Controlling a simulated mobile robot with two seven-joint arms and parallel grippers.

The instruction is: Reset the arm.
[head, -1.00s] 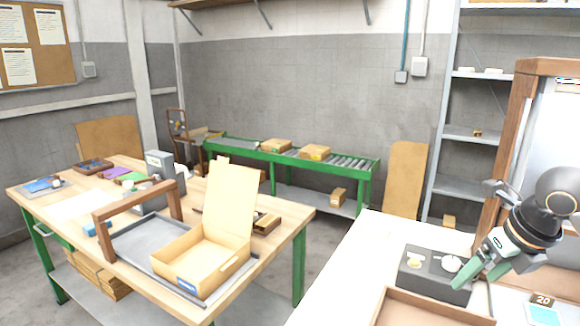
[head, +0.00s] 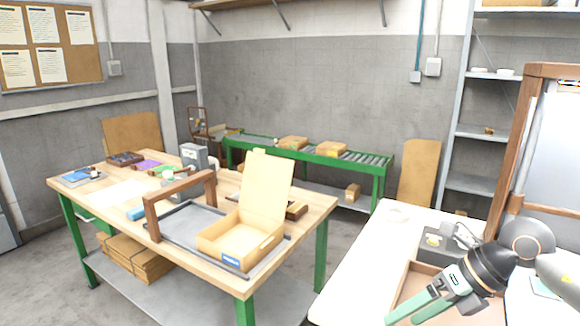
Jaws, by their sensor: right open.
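My right gripper (head: 422,312) shows at the lower right of the head view, with green fingers on a dark wrist. It is open, and its jaws look empty. It hangs over the brown tray (head: 402,282) on the white table, covering part of that tray. A dark grey block (head: 432,241) with a small yellowish round piece stands behind the gripper, partly hidden by my arm. No brush can be made out. My left gripper is not in view.
A wooden bench (head: 100,190) at left carries an open cardboard box (head: 238,240) on a grey tray (head: 180,222) with a brown handle frame. A green roller conveyor (head: 310,158) stands behind. A wooden-framed board (head: 520,150) rises at right. The white tabletop (head: 372,255) is clear at its left.

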